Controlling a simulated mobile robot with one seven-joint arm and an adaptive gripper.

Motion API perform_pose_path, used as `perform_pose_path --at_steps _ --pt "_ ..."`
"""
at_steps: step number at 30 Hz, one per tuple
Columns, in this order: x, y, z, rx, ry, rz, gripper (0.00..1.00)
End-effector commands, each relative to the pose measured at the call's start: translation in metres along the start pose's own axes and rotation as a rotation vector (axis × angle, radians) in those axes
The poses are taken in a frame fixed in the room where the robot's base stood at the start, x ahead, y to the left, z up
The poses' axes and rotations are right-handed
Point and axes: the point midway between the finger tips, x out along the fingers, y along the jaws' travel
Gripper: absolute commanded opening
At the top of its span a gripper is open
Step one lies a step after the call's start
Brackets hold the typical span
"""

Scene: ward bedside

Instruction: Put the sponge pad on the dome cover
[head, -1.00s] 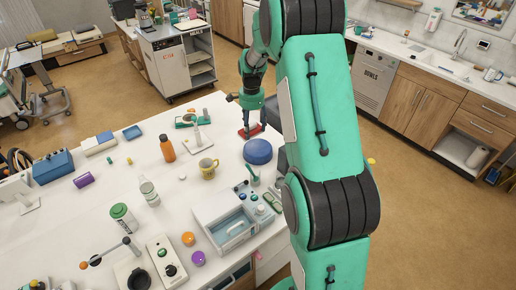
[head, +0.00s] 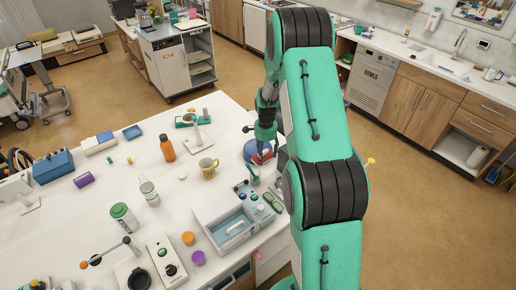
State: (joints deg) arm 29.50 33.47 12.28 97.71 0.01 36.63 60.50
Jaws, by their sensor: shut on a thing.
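The dome cover (head: 250,147), blue and rounded, sits near the right edge of the white table in the head view. My gripper (head: 262,147) points down over it and hides part of its top. My gripper is shut on the sponge pad (head: 263,158), which looks red and small and shows against the blue of the dome. I cannot tell whether the pad touches the dome or hangs just above it.
A yellow mug (head: 207,168) and an orange bottle (head: 167,148) stand left of the dome. A white basin unit (head: 228,226) and small items lie in front of it. The table's right edge is close.

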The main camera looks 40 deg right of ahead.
Motion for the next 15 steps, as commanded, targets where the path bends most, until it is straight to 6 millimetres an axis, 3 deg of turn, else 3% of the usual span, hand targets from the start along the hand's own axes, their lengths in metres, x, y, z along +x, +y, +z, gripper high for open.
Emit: perform_pose_path --at_steps 6,15 --pt "0.019 -0.001 0.000 0.000 0.001 -0.001 0.37" --pt "0.020 -0.001 0.000 0.000 0.001 -0.001 0.37"
